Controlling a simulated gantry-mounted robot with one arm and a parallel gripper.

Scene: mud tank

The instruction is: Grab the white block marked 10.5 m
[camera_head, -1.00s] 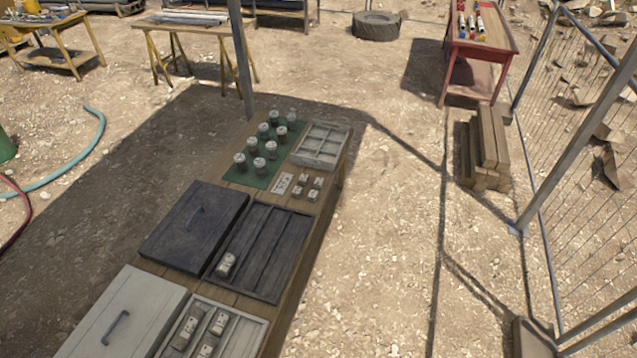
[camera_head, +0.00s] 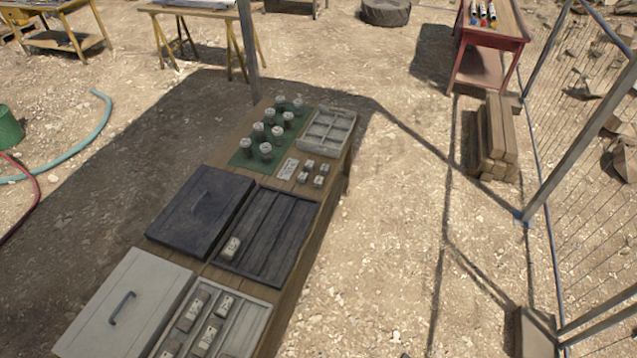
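Several pale blocks with dark markings lie in the light grey tray (camera_head: 258,318) at the near end of the wooden table; one is the upper block (camera_head: 223,305), another the block to its left (camera_head: 191,313). A single pale block (camera_head: 231,247) lies in the dark tray (camera_head: 277,231), at its left side. The markings are too small to read, so I cannot tell which block is marked 10.5 m. My gripper is not in view.
A dark lidded box (camera_head: 199,211) and a pale lidded box (camera_head: 124,306) stand left of the trays. Farther along are a green mat (camera_head: 246,160) with several jars, small blocks (camera_head: 303,176) and a divided tray (camera_head: 329,131).

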